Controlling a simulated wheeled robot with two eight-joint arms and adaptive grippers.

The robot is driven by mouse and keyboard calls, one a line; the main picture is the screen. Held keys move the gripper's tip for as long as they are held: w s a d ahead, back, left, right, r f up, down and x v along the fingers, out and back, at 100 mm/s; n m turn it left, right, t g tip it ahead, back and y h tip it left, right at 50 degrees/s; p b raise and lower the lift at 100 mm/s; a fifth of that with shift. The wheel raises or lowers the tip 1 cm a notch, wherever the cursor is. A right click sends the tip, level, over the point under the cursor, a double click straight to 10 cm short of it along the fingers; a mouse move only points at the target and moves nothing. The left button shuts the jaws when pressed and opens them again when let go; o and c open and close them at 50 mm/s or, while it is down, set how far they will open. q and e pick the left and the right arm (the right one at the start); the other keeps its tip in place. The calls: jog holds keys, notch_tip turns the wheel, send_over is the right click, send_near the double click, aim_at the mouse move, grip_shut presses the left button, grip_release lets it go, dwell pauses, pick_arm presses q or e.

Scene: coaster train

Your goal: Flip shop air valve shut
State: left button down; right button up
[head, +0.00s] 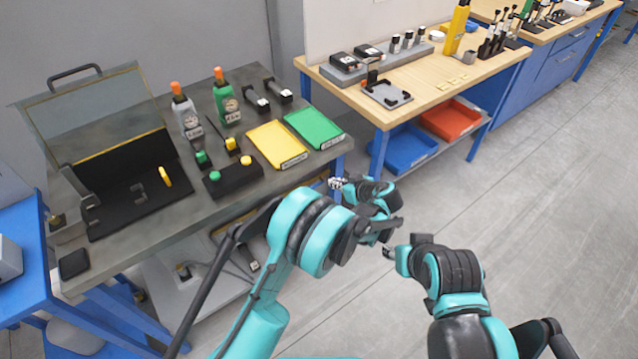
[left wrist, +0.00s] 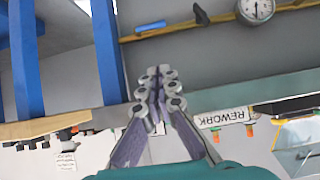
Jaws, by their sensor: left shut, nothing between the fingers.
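In the left wrist view, which is upside down, a yellow pipe (left wrist: 218,19) runs across the top. A short blue bar (left wrist: 150,27), which looks like the valve's lever, lies nearly along it. A small black part (left wrist: 201,14) and a round white gauge (left wrist: 255,10) sit by the pipe to the right. My left gripper (left wrist: 158,75) is shut and empty, apart from the bar. In the head view, my left gripper (head: 336,183) is beside the grey bench's front right corner. The valve is hidden there. My right gripper (head: 388,252) barely shows, and its jaws are unclear.
The grey bench (head: 140,240) holds an open black case (head: 130,195), a yellow tray (head: 276,144) and a green tray (head: 314,128). A wooden table (head: 440,92) with blue legs stands to the right. Open floor (head: 530,200) lies at the right.

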pick_arm(q)
jog(key=shift+a, duration=0.1)
jog(key=b, duration=0.4)
send_over(318, 185)
jog(key=s, duration=0.2)
notch_tip(318, 185, down, 6)
jog(key=f, duration=0.1)
jog(key=f+b, duration=0.1)
jog(key=shift+s+d+f, duration=0.1)
jog(key=shift+d+f, duration=0.1)
jog(key=shift+f, duration=0.1)
jog(key=shift+a+f, duration=0.1)
jog(key=shift+f, duration=0.3)
jog(key=shift+f, duration=0.1)
jog(key=shift+a+f+n+h+b, duration=0.1)
jog(key=shift+n+h+b, duration=0.2)
